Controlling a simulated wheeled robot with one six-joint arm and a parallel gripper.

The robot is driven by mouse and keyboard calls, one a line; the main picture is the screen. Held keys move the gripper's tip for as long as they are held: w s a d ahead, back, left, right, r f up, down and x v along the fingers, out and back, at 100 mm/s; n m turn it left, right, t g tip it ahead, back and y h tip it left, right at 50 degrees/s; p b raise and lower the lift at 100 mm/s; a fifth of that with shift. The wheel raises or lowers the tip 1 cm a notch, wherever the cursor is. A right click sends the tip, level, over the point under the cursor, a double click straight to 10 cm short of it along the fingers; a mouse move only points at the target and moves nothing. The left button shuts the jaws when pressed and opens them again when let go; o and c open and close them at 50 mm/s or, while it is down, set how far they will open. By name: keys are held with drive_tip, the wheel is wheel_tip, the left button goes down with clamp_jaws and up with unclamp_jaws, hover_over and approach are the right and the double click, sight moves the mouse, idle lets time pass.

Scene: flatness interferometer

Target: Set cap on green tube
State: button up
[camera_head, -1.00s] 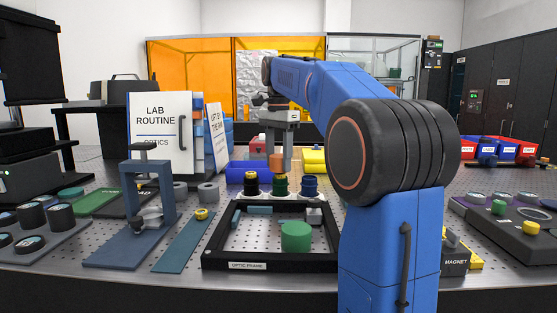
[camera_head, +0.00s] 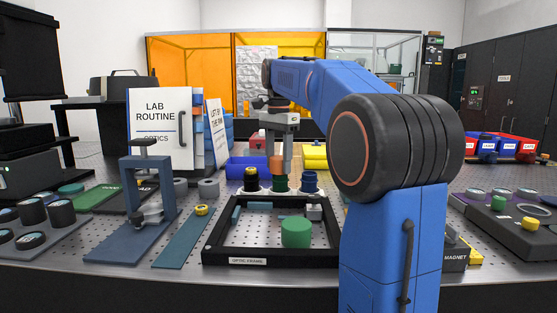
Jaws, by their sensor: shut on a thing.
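My gripper (camera_head: 280,155) points down over the middle of a row of three short tubes and is shut on an orange cap (camera_head: 276,165). The green tube (camera_head: 280,184) stands upright directly below the cap. The cap's lower end meets the green tube's top in the picture; whether it is seated cannot be told. A black tube with a yellow top (camera_head: 251,181) stands to the left, and a blue tube (camera_head: 309,182) to the right.
A black optic frame (camera_head: 215,240) with a green cylinder (camera_head: 296,232) inside lies in front of the tubes. A blue stand (camera_head: 150,200) is at left. A blue bin (camera_head: 240,168) and a yellow bin (camera_head: 314,158) are behind. My arm hides the right middle.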

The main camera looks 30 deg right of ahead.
drive_tip(key=shift+f, duration=1)
drive_tip(key=o, duration=1.1)
drive_tip(key=shift+r, duration=0.15)
wheel_tip(320, 180, up, 11)
drive_tip(key=shift+r, duration=0.35)
